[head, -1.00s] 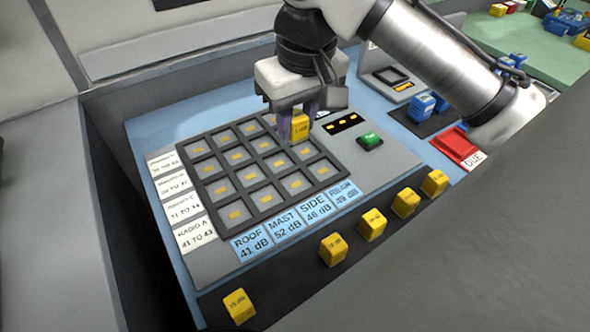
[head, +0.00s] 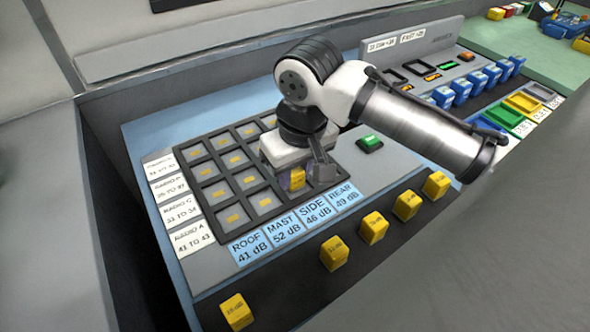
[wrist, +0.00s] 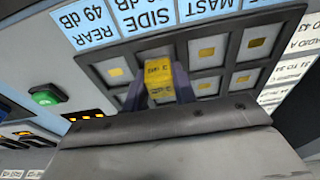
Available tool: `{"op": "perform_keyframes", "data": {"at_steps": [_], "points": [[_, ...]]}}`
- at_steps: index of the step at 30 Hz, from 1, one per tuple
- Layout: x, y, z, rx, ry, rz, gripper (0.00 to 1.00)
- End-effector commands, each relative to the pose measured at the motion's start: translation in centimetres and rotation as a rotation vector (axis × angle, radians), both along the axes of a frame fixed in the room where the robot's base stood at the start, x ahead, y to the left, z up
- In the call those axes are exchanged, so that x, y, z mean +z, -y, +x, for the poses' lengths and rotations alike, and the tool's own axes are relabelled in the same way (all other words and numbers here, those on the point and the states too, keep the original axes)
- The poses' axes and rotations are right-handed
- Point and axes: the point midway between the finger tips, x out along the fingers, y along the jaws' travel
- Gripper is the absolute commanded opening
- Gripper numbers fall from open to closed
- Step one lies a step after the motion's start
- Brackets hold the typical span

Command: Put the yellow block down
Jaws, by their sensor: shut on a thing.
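My gripper (head: 296,183) is shut on a yellow block (head: 298,178) with dark lettering. The wrist view shows the block (wrist: 158,78) between the two fingers. The block is over the dark-framed grid (head: 208,180), at the row nearest the blue labels, about in line with the SIDE label (head: 313,208). In the wrist view it covers the cell below the SIDE label (wrist: 150,20). I cannot tell whether it touches the cell floor. My gripper and wrist hide the back right cells in the head view.
Several yellow blocks (head: 374,227) stand on the dark strip (head: 285,275) in front. A green button (head: 370,142) is right of the grid. Blue blocks (head: 461,88) and coloured trays (head: 522,101) lie farther right. White radio labels (head: 187,237) line the left side.

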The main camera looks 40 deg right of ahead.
Motion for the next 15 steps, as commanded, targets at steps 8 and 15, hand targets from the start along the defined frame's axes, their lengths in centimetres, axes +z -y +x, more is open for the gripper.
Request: {"op": "perform_keyframes", "data": {"at_steps": [8,15], "points": [[-0.28,0.01,0.01,0.0,0.0,0.0,0.45],[-0.28,-0.04,0.0,0.001,-0.001,0.001,0.49]]}}
